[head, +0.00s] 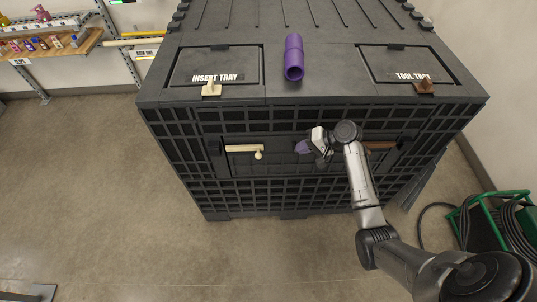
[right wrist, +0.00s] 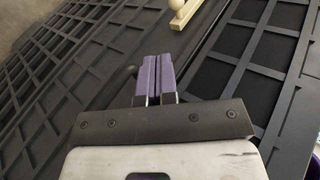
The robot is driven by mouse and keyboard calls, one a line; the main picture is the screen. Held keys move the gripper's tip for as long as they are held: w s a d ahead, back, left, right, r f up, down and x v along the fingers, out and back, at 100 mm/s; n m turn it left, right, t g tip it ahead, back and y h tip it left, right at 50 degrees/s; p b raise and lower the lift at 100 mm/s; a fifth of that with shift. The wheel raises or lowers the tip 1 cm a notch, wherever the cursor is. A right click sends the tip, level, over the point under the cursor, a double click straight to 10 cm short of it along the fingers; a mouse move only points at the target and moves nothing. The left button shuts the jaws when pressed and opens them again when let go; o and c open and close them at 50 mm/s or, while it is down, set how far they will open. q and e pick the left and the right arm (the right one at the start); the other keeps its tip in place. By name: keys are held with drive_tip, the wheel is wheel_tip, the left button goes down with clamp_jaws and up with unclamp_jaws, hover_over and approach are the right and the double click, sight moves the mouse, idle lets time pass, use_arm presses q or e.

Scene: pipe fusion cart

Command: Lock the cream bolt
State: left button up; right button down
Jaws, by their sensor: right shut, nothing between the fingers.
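The cream bolt (head: 243,149) lies level on the front face of the black cart, left of centre, with its round knob (head: 259,155) at its right end hanging down. In the right wrist view the bolt's knob end (right wrist: 184,14) shows at the top, ahead and to the right of my fingers. My right gripper (head: 302,147) is shut and empty, with purple fingers, a short way right of the knob and apart from it. It also shows in the right wrist view (right wrist: 155,72). My left gripper is not in view.
The black cart (head: 300,118) has a brown bolt (head: 381,145) at right, partly behind my right arm. A cream latch (head: 211,88), a brown latch (head: 425,86) and a purple pipe (head: 293,58) are on top. A green hose reel (head: 490,222) stands right.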

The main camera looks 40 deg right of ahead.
drive_tip(key=shift+f, duration=0.1)
drive_tip(key=w+r+b+x, duration=0.1)
drive_tip(key=b+x, duration=0.1)
drive_tip(key=x, duration=1.1)
drive_tip(key=shift+a, duration=0.45)
drive_tip(key=shift+w+r, duration=0.15)
drive_tip(key=w+a+p, duration=0.1)
drive_tip(key=w+a, duration=0.3)
drive_tip(key=a, duration=0.1)
drive_tip(key=shift+a+p, duration=0.1)
drive_tip(key=shift+p, duration=0.25)
